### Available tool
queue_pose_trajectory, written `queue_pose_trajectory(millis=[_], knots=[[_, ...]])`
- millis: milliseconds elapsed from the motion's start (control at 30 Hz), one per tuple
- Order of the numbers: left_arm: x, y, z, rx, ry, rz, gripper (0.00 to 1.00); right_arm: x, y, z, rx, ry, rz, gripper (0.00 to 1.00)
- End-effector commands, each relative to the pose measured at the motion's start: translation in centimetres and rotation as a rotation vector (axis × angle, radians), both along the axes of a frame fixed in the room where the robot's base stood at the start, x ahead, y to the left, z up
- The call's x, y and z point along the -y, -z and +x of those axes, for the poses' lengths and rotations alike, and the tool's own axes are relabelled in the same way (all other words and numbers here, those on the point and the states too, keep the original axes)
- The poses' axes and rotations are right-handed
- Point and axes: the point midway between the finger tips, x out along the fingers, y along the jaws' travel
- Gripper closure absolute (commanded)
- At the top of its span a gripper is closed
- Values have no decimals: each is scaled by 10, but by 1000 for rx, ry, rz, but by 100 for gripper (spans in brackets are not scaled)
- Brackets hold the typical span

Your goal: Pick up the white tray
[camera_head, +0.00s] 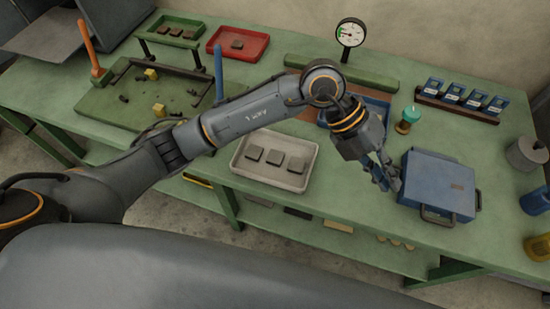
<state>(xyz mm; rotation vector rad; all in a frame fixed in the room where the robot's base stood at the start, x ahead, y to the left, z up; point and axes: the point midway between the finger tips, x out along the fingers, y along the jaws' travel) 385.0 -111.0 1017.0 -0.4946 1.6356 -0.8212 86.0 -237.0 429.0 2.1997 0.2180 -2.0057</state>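The white tray (285,181) lies on the green table near its front edge, with three dark square pieces in it. My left arm reaches over the table from the left and passes above and behind the tray. My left gripper (385,179) is to the right of the tray, apart from it, pointing down beside the left side of a blue case. Its fingers are small and dark here, so I cannot tell whether they are open or shut. No held object shows. My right gripper is not in view.
The blue case (437,181) with dark handles stands right of my gripper. A blue tray (376,103) is partly hidden behind my arm. A red tray (252,56), a dial gauge (350,35) and a rack of blue items (462,98) stand farther back. A green-topped bottle (408,117) stands behind the case.

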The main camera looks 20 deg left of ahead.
Motion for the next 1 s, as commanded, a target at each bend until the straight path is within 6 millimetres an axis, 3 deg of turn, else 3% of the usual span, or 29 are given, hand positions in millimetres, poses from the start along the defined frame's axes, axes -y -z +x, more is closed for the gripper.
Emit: queue_pose_trajectory(millis=[33,133,200,333,500,800,1000], knots=[[-21,15,16,44,-8,155,90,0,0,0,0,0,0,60],[-68,36,44,106,-51,435,90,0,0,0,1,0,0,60],[-96,41,60,140,-92,586,90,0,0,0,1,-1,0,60],[-132,40,79,175,-152,761,90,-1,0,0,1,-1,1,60],[-145,52,84,181,-175,828,90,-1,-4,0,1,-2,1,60],[-144,108,83,182,-173,823,90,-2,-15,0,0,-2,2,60],[-143,125,84,184,-173,822,90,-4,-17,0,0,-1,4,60]])
